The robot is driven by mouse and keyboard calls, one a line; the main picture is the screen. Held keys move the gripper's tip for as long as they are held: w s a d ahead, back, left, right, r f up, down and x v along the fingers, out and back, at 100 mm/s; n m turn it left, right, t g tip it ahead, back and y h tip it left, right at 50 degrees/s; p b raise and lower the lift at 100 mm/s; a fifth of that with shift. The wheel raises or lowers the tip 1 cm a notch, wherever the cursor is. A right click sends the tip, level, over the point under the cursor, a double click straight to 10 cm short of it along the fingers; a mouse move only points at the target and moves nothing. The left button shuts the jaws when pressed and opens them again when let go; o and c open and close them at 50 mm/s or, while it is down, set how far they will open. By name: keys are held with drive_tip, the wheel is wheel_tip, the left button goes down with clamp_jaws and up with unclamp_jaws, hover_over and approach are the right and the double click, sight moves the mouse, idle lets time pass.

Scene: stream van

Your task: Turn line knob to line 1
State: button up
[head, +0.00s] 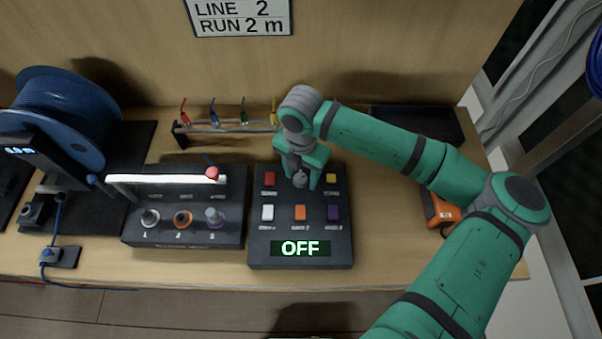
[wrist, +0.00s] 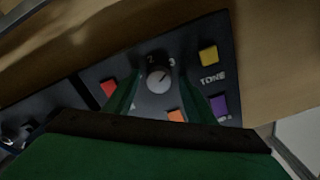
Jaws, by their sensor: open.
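The line knob (wrist: 158,79) is a grey round knob on the dark panel (head: 260,235); the numbers 2 and 3 show above it in the wrist view. A pale mark on the knob seems to point up and right, but its exact setting is hard to read. In the head view the knob (head: 300,180) shows just below my gripper (head: 301,182). My gripper (wrist: 160,88) is open, with one green finger on each side of the knob. I cannot tell whether either finger touches it. The panel display (head: 300,248) reads OFF.
Red (head: 269,179), yellow (head: 331,178), white, orange and purple buttons surround the knob closely. A box with three numbered sockets (head: 140,232) and a lit bar is at left. A blue cable reel (head: 62,105) stands further left. A sign (head: 240,15) reads LINE 2, RUN 2 m.

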drive_tip(key=shift+a, duration=0.1)
drive_tip(key=c, duration=1)
drive_tip(key=shift+w, duration=0.1)
